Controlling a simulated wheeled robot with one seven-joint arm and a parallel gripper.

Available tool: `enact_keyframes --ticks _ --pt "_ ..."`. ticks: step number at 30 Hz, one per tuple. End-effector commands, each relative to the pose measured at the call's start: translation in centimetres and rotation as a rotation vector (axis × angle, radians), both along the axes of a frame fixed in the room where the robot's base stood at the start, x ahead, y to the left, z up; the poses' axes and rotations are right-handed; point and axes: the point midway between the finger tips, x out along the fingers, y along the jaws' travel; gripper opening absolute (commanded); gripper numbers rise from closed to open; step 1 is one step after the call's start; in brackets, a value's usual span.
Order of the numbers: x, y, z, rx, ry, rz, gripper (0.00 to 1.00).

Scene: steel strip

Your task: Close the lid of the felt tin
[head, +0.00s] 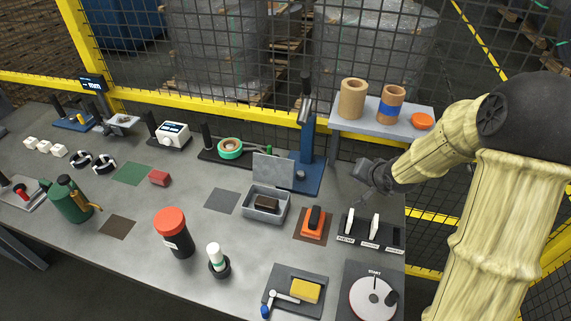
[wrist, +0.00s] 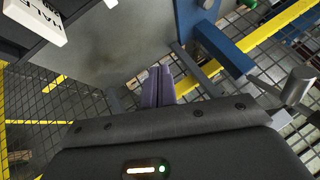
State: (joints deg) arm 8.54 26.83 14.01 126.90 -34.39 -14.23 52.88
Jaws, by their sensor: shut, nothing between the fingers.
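The felt tin (head: 249,207) is a grey open box at the middle right of the bench, with a dark brown felt block (head: 267,202) inside. Its grey lid (head: 273,169) stands raised at the tin's back edge. My gripper (head: 360,197) is to the right of the tin, above the bench's right end near the switch panel, and apart from the lid. In the wrist view my gripper's fingers (wrist: 158,86) are together and empty. I cannot make out the tin in the wrist view.
A blue press (head: 307,150) stands behind the tin. A raised shelf (head: 373,116) holds rolls behind my gripper.

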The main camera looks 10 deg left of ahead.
Motion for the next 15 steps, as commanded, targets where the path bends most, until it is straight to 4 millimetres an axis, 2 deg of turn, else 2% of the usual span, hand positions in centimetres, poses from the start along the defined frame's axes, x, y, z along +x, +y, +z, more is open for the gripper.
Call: enact_keyframes --ticks 1,6,12,15 --pt "1.6 1.3 -1.5 0.085 -0.013 -0.003 0.00" --pt "5.3 6.1 -3.5 0.417 -0.027 0.003 0.00" --pt "7.5 10.9 -4.9 0.848 0.058 0.036 0.00" --pt "7.8 12.3 -5.0 1.033 0.127 0.062 0.00"
